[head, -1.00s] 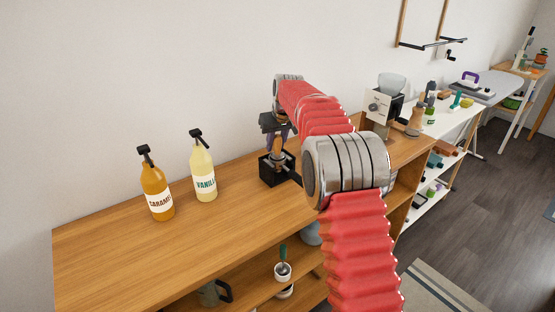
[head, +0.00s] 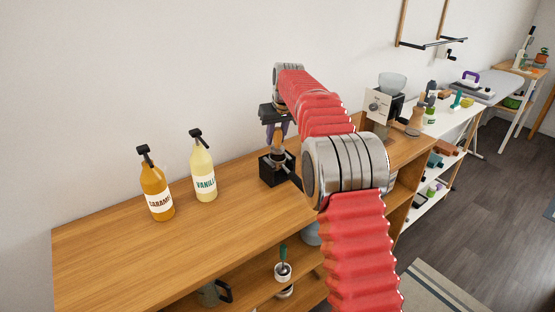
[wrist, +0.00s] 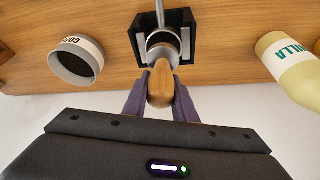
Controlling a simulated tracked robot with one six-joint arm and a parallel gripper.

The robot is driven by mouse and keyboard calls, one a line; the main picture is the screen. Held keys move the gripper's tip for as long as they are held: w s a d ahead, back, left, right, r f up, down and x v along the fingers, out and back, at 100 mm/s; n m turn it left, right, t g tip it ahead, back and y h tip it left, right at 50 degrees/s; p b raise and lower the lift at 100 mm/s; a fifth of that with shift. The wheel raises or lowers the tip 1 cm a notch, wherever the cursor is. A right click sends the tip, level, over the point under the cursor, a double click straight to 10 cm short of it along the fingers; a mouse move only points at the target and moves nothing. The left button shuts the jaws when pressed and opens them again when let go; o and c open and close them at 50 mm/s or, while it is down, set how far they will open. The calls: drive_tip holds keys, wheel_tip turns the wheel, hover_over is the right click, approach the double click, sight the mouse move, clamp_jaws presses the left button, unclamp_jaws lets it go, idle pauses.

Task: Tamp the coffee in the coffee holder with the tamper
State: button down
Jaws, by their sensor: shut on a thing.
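My gripper (wrist: 160,78) is shut on the tamper (wrist: 160,93), its purple fingers on either side of the wooden handle. In the head view my gripper (head: 277,127) points down over the coffee holder, with the tamper (head: 278,147) upright. The coffee holder (wrist: 160,17) sits in a black square stand (wrist: 190,37), with its handle pointing away. Dark coffee shows in its round basket, just beyond the tamper's metal end. I cannot tell whether the tamper touches the coffee. The stand (head: 277,170) also shows in the head view.
A caramel bottle (head: 157,190) and a vanilla bottle (head: 203,170) stand left on the wooden counter (head: 120,245). A white coffee container (wrist: 78,62) is near the stand in the wrist view. A grinder (head: 380,105) stands to the right. The counter's front left is clear.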

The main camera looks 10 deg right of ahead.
sight(276, 129)
drive_tip(key=shift+r, duration=1.5)
drive_tip(key=shift+r, duration=0.2)
drive_tip(key=shift+r, duration=2.25)
drive_tip(key=shift+w, duration=0.25)
drive_tip(key=shift+m, duration=0.3)
